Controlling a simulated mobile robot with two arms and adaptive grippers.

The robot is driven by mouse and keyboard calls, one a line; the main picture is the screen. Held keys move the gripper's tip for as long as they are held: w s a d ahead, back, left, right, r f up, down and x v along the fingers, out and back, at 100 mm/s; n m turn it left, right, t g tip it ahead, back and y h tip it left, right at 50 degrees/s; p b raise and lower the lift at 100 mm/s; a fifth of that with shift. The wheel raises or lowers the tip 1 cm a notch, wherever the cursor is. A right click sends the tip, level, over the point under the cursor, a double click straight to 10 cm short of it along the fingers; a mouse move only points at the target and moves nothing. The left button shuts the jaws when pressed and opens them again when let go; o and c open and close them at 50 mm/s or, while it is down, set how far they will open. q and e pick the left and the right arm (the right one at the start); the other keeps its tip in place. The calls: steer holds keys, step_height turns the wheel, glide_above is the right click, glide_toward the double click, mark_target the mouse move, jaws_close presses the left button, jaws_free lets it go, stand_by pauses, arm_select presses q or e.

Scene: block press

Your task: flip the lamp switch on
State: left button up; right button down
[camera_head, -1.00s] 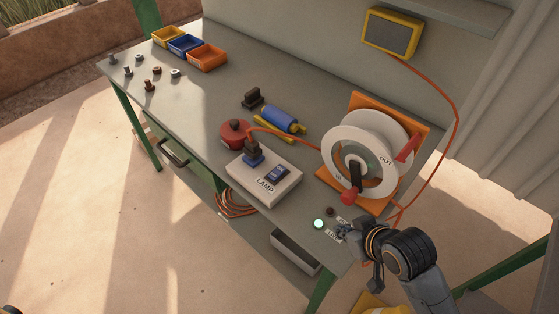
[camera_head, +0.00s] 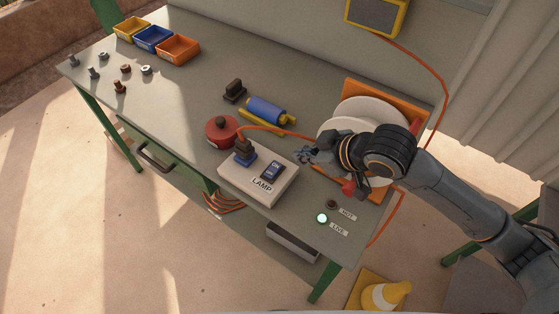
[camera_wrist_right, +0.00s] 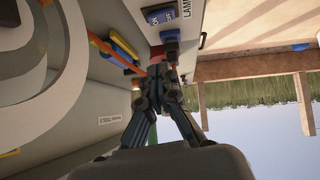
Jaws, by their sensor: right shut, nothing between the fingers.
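The lamp box (camera_head: 232,186) is a pale box labelled LAMP near the front edge of the bench. Its blue rocker switch (camera_head: 271,172) is marked ON at one end; I cannot tell which end is pressed. The switch (camera_wrist_right: 166,16) and lamp box (camera_wrist_right: 190,32) show at the top of the wrist view. A dark plug with a blue base (camera_head: 244,156) sits at the box's left end. My right gripper (camera_head: 306,156) is shut and empty, above the bench just right of the box, apparently apart from the switch. Its fingers (camera_wrist_right: 160,74) also show in the wrist view. My left gripper is out of view.
A white cable reel (camera_head: 372,112) on an orange frame stands behind my right arm. An orange cable (camera_head: 280,132) runs from the red round unit (camera_head: 222,130) toward it. A green LIVE light (camera_head: 322,218) glows near the front edge.

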steer(key=p, duration=0.2)
glide_above(276, 165)
steer(key=s, duration=0.2)
steer(key=f, duration=0.4)
steer(key=d+f, duration=0.1)
steer(key=f, duration=0.1)
steer(key=shift+f, duration=0.4)
step_height(276, 165, down, 3)
steer(key=shift+w+r+p, duration=0.15)
steer(key=shift+p, duration=0.25)
steer(key=shift+d+f, duration=0.15)
steer(key=shift+f, duration=0.6)
steer(key=shift+w, duration=0.1)
steer(key=shift+w+d+f+g, duration=0.1)
steer(key=shift+d+f+g, duration=0.1)
steer(key=shift+f+g, duration=0.15)
steer(key=shift+a, duration=0.15)
